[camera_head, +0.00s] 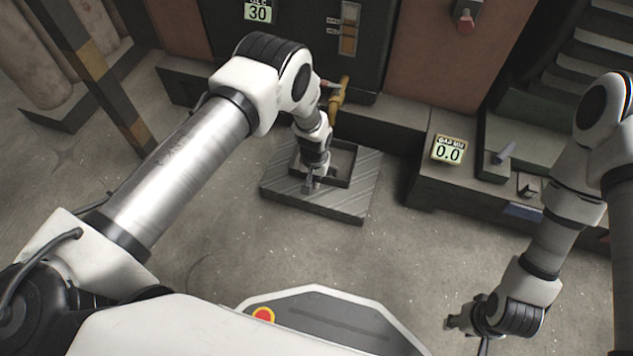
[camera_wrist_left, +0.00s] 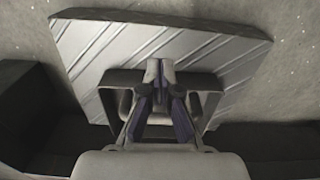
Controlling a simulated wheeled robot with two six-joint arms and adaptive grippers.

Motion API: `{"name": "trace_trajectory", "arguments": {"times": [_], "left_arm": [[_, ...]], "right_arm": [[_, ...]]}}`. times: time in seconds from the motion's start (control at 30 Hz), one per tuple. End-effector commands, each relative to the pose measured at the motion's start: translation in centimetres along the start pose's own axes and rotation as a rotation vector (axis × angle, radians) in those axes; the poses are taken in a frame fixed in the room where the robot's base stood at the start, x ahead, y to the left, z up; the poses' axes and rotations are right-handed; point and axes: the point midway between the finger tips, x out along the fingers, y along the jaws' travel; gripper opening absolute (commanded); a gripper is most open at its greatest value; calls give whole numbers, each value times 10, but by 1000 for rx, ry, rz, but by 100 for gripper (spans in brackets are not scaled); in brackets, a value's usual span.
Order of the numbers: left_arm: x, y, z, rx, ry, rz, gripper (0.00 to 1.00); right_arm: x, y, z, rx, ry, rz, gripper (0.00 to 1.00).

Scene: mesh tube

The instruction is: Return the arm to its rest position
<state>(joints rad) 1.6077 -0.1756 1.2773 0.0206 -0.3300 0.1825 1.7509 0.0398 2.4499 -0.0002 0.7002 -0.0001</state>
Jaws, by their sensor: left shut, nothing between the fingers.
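My left arm reaches forward from the left in the head view. Its gripper (camera_head: 312,187) points down over a dark square frame (camera_head: 343,166) on a ribbed metal plate (camera_head: 345,207). In the left wrist view the left gripper (camera_wrist_left: 160,68) is shut and empty, its fingertips together above the plate (camera_wrist_left: 100,50). Whether the fingertips touch the plate or frame is unclear. My right gripper (camera_head: 455,322) is at the lower right of the head view, away from the machine. Its fingers are too small and angled to read.
A brass-coloured handle (camera_head: 339,97) stands just behind the left wrist. A striped post (camera_head: 98,75) stands at left. The floor in front of the plate is clear.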

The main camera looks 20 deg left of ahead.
Motion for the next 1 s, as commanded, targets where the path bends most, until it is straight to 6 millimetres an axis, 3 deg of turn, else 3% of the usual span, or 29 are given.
{"name": "trace_trajectory", "arguments": {"times": [0.03,0.13,0.53,0.6,0.67,0.83,0.9,1.0], "left_arm": [[-18,0,-1,1,2,0,0],[-32,0,-1,0,1,0,0],[-39,-1,-3,-2,6,0,0],[-45,-13,-6,-26,6,0,0],[-42,-27,19,-48,-47,-9,0],[-38,-75,136,-102,-168,-24,0],[-43,-86,182,-107,-183,-22,0],[-57,-95,236,-104,-188,-15,0]], "right_arm": [[-12,0,0,0,-1,0,40],[-17,0,0,0,-1,0,40],[-18,0,1,0,-1,0,40],[-19,0,1,1,-1,0,40],[-19,0,1,1,-1,0,40],[-20,0,0,0,-1,0,40],[-20,0,0,0,-1,0,40],[-20,0,0,1,-1,0,40]]}}
